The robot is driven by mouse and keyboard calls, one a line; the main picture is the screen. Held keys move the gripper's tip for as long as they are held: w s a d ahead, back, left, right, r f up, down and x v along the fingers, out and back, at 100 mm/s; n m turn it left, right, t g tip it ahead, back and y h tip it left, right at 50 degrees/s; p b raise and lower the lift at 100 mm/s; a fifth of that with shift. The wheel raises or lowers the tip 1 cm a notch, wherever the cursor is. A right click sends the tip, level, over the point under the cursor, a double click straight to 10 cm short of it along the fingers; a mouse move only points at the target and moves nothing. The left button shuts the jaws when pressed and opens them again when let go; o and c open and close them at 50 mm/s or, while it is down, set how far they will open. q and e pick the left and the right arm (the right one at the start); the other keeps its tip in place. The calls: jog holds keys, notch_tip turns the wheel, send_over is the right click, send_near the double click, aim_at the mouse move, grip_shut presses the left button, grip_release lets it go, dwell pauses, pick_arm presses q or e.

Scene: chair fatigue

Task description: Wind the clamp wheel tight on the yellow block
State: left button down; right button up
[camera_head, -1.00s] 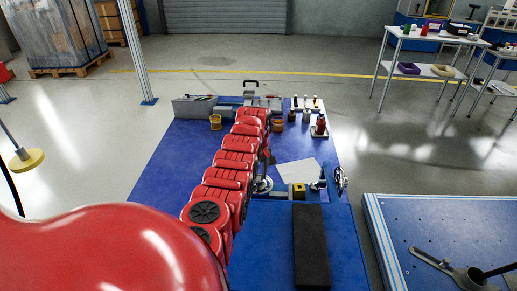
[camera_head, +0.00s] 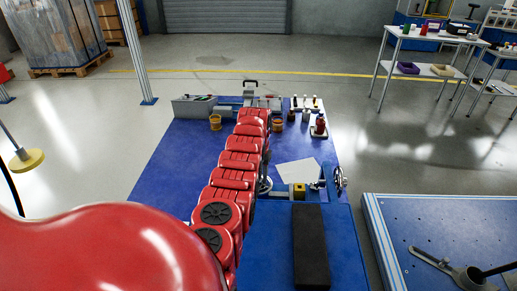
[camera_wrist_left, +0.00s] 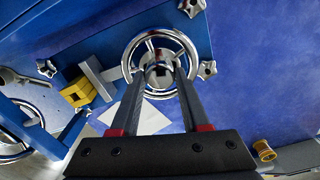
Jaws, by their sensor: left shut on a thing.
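The yellow block (camera_head: 298,190) sits in the clamp on the blue table; it also shows in the left wrist view (camera_wrist_left: 77,92), close beside a grey jaw plate (camera_wrist_left: 97,78). I cannot tell whether they touch. The chrome clamp wheel (camera_wrist_left: 160,42) lies just past my left fingers, face on to the wrist camera. My left gripper (camera_wrist_left: 160,72) is shut on the wheel at its middle. In the head view my red arm hides the gripper and most of this wheel (camera_head: 265,186). My right gripper is in neither view.
A second chrome wheel (camera_head: 341,179) stands at the table's right side. A black pad (camera_head: 311,247) lies in front of the clamp, and a white sheet (camera_head: 298,173) behind it. Pots, bottles and a grey bin (camera_head: 192,108) stand at the back. The table's left part is clear.

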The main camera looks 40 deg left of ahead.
pick_arm(q)
jog(key=shift+m, duration=2)
jog(key=shift+c, duration=1.9)
grip_release()
notch_tip(320, 180, up, 17)
jog(key=shift+r, duration=0.2)
